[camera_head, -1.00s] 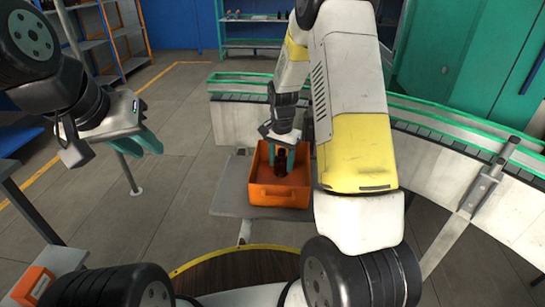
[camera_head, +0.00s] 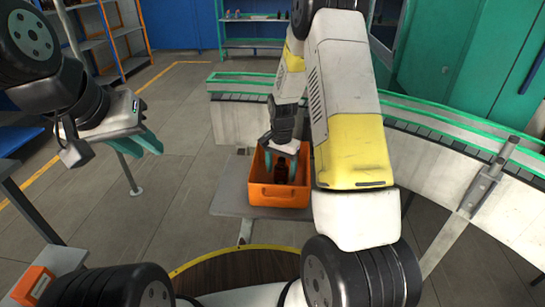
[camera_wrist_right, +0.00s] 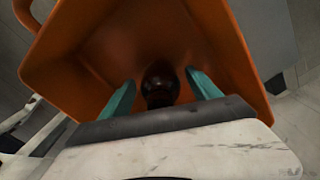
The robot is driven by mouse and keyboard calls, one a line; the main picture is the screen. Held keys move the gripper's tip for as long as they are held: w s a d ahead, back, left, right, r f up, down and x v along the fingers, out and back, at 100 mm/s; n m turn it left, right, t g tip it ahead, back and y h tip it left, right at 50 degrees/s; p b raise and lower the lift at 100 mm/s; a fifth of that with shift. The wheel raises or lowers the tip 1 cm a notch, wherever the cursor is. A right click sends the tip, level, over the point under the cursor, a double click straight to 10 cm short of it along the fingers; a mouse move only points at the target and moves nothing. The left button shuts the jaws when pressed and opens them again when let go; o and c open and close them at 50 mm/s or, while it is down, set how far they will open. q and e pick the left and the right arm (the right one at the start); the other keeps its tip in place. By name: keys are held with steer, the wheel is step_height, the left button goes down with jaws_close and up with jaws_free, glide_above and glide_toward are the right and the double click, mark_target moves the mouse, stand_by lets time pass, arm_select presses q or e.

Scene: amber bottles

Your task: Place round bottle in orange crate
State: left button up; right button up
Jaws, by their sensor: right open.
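The orange crate (camera_head: 279,196) stands on a grey table in the middle of the head view. The round bottle (camera_head: 281,171), dark amber, is inside the crate. In the wrist view the dark bottle (camera_wrist_right: 160,84) shows between my right fingers, and the orange crate walls (camera_wrist_right: 232,52) surround it. My right gripper (camera_head: 281,167) is open, with its green fingers reaching down into the crate on either side of the bottle and gaps beside it. The bottle's base is hard to see. My left gripper (camera_head: 140,146) is empty and open, away from the crate at the left.
The grey table (camera_head: 229,202) has bare room left of the crate. A curved conveyor with green rails (camera_head: 450,123) runs behind and to the right. A small orange box (camera_head: 34,286) sits at the lower left. Shelves stand at the back.

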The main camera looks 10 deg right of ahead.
step_height(320, 180, up, 12)
steer(key=shift+r, duration=0.2)
steer(key=s+a+r+n+t+y, duration=0.15)
steer(key=s+r+n+t, duration=0.35)
steer(key=s+r, duration=1.1)
steer(key=s+r+n+t, duration=0.1)
steer(key=s+r+n, duration=0.2)
steer(key=s, duration=0.6)
steer(key=shift+a+n+y, duration=0.35)
steer(key=shift+a+n, duration=0.1)
steer(key=shift+n, duration=0.05)
